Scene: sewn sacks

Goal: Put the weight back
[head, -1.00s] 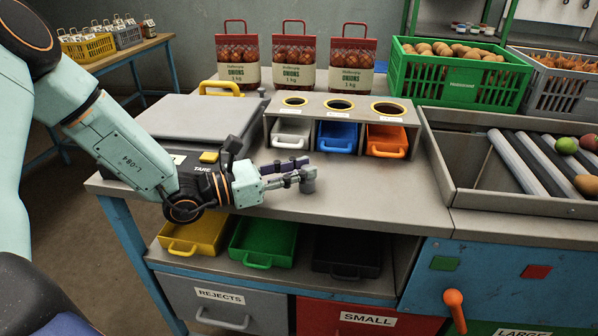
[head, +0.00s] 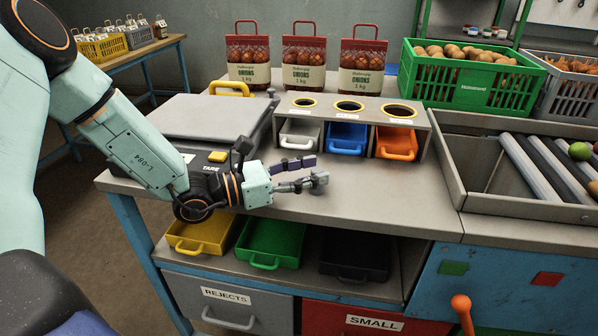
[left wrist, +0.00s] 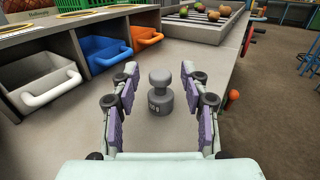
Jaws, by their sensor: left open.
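The weight is a small grey cylinder with a knob on top. It stands upright on the bench (head: 390,205), in front of the bins, at my left gripper's fingertips in the head view (head: 321,180). In the left wrist view the weight (left wrist: 160,99) stands between the two spread fingers, with clear gaps on both sides; its front mark is too small to read. My left gripper (left wrist: 160,73) is open and low over the bench; it also shows in the head view (head: 311,173). My right gripper is not in view.
A scale (head: 205,118) with a TARE label lies left, behind my left arm. White (head: 299,134), blue (head: 346,136) and orange (head: 397,143) bins sit in a grey rack behind the weight. A roller tray (head: 455,165) stands right. The bench front edge is close.

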